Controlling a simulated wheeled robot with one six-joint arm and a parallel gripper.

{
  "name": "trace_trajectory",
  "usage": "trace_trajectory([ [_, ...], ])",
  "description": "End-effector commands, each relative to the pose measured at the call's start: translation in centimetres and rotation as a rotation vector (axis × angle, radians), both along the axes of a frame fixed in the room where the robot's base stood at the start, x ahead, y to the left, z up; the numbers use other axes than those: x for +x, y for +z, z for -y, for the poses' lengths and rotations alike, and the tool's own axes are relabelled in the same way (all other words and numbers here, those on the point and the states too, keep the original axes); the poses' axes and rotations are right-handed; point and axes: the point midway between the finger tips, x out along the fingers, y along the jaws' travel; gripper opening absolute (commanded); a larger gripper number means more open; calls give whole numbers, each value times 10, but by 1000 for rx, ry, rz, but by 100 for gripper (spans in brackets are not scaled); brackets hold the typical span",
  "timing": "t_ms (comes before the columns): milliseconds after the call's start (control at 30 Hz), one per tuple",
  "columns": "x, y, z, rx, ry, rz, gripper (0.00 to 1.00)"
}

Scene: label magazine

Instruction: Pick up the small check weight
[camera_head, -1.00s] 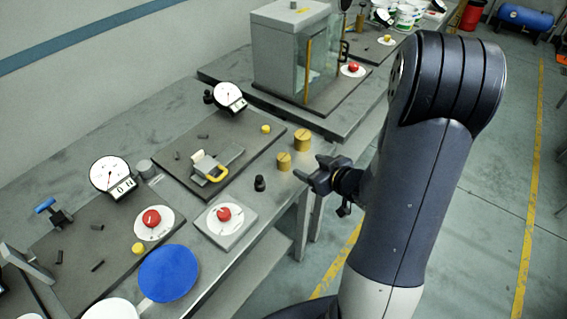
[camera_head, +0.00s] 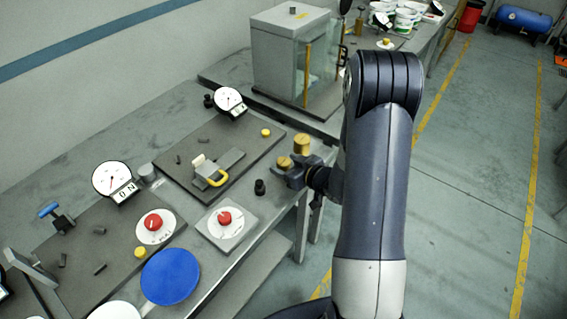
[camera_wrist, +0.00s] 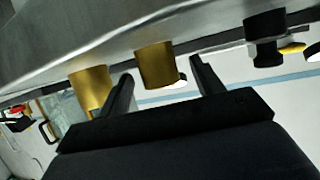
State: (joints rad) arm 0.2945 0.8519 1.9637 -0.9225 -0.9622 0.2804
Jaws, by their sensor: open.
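The small check weight appears to be the shorter brass cylinder (camera_head: 284,162), standing upright near the front edge of the grey bench. My gripper (camera_head: 288,173) is at the bench edge right beside it and partly covers it in the head view. In the wrist view the small weight (camera_wrist: 155,66) shows between the tips of my open gripper (camera_wrist: 160,70), whose jaws are empty. Whether a finger touches it cannot be told. A larger brass weight (camera_head: 302,144) stands close behind; it also shows in the wrist view (camera_wrist: 91,88), left of the left finger.
A small black knobbed piece (camera_head: 260,187) stands left of the gripper, near the edge. A dark plate (camera_head: 240,152) with a yellow-handled fixture (camera_head: 212,175) lies behind it. A white dial plate with a red knob (camera_head: 225,217) is at the front. A glass-fronted cabinet (camera_head: 285,50) stands farther back.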

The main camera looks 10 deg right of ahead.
Motion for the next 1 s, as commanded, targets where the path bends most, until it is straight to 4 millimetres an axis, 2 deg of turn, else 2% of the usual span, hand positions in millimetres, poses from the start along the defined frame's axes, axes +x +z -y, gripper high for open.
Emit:
trace_trajectory([
  [167,13,-6,-7,0,1,0,63],
  [433,14,-7,-7,-1,-1,1,62],
  [1000,14,-7,-7,0,0,0,15],
])
